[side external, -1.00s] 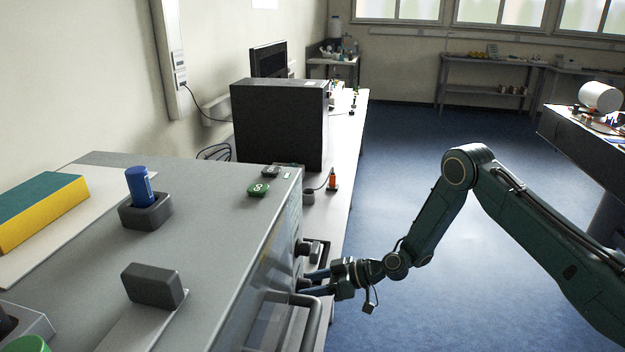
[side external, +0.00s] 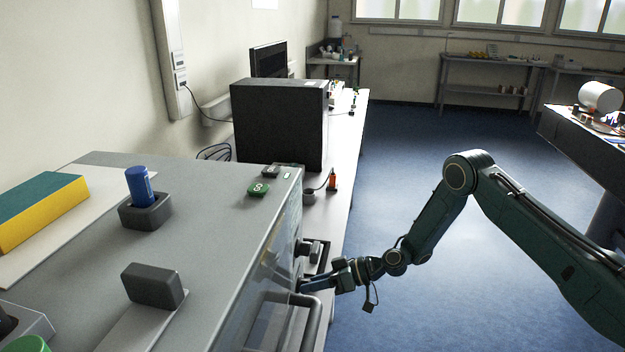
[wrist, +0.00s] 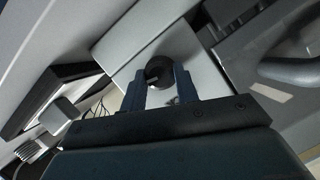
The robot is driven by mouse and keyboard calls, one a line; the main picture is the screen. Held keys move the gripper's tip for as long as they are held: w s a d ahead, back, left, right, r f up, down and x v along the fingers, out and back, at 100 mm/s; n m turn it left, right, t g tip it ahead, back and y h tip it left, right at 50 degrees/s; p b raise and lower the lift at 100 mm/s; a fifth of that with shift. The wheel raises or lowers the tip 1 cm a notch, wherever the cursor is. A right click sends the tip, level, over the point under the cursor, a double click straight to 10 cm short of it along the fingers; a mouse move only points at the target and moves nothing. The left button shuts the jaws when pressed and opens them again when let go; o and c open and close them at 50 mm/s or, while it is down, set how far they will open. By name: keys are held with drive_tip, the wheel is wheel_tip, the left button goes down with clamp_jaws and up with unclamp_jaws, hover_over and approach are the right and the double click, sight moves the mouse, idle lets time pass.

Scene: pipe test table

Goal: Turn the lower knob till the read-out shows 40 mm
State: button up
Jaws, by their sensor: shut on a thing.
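My gripper (side external: 315,282) reaches the front face of the grey test unit (side external: 225,215) from the right and is shut on the lower knob. The lower knob (wrist: 158,74) is a dark round knob between my two fingers in the wrist view. In the side view my fingers hide most of it. The upper knob (side external: 303,248), black, stands out from the front face just above my gripper and is apart from it. The read-out's figures cannot be seen in either view.
A grey bar handle (side external: 310,325) stands out from the front face, close below my gripper. A black box (side external: 280,125) and an orange-red item (side external: 332,182) are on the bench behind. The floor (side external: 410,190) to the right is open.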

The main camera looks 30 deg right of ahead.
drive_tip(key=o, duration=1)
drive_tip(key=shift+c, duration=0.2)
drive_tip(key=shift+d, duration=0.1)
drive_tip(key=v, duration=1.3)
drive_tip(key=shift+s+d, duration=0.2)
drive_tip(key=shift+d, duration=0.05)
drive_tip(key=shift+r, duration=0.25)
